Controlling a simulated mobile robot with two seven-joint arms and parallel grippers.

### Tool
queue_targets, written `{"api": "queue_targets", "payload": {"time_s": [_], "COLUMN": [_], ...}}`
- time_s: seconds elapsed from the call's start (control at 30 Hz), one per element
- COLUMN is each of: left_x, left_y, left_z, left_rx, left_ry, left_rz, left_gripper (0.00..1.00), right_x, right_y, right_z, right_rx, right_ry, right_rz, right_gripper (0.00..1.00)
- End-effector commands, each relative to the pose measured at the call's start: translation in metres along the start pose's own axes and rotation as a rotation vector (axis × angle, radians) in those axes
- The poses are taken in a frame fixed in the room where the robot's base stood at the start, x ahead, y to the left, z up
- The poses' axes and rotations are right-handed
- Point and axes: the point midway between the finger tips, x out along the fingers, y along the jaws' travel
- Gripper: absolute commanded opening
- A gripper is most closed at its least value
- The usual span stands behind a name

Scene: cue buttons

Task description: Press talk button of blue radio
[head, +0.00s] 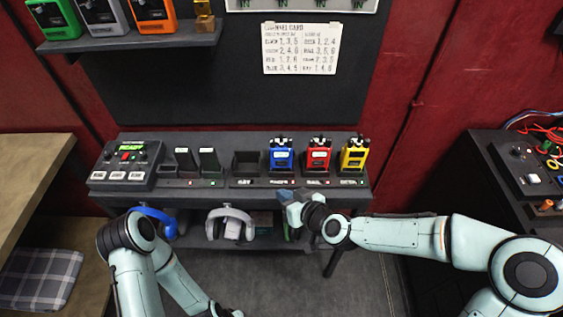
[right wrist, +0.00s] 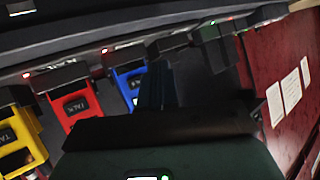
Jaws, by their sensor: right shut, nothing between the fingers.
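The blue radio (head: 281,156) stands upright in its charger slot on the dark bench, left of the red radio (head: 319,156) and the yellow radio (head: 354,156). My right gripper (head: 285,198) is shut and empty, low in front of the bench edge below the blue radio, apart from it. In the right wrist view the blue radio (right wrist: 129,82) is just left of the dark gripper fingers (right wrist: 158,88), which partly cover it. Its talk label is too small to read. My left gripper (head: 226,311) is at the bottom edge, mostly cut off.
An empty charger slot (head: 246,163) and two dark handsets stand left of the blue radio. A control box (head: 128,160) with a green display is at the bench's left end. Headphones (head: 230,222) hang below. A channel card (head: 301,48) is on the wall.

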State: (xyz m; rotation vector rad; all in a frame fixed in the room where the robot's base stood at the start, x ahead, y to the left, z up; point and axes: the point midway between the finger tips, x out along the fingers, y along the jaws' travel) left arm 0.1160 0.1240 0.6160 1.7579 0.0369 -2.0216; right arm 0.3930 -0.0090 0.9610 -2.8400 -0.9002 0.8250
Motion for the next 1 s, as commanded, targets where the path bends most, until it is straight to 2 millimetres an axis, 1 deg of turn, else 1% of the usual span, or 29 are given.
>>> {"api": "queue_targets", "payload": {"time_s": [0.03, 0.27, 0.4, 0.53, 1.0], "left_x": [-0.007, -0.032, -0.032, -0.032, -0.033], "left_y": [0.004, 0.017, 0.017, 0.017, 0.017], "left_z": [-0.003, -0.015, -0.015, -0.015, -0.015], "left_rx": [0.002, 0.008, 0.009, 0.009, 0.008], "left_ry": [0.005, 0.023, 0.023, 0.023, 0.023], "left_rz": [0.002, 0.008, 0.008, 0.008, 0.008], "left_gripper": [0.43, 0.43, 0.43, 0.43, 0.43], "right_x": [0.005, 0.028, 0.039, 0.045, 0.048], "right_y": [0.003, 0.020, 0.028, 0.032, 0.035], "right_z": [-0.007, -0.027, -0.031, -0.034, -0.035], "right_rx": [0.004, 0.002, 0.000, 0.000, 0.000], "right_ry": [0.002, 0.003, 0.003, 0.001, 0.000], "right_rz": [-0.002, -0.002, 0.000, -0.001, 0.000], "right_gripper": [0.00, 0.00, 0.00, 0.00, 0.00]}}
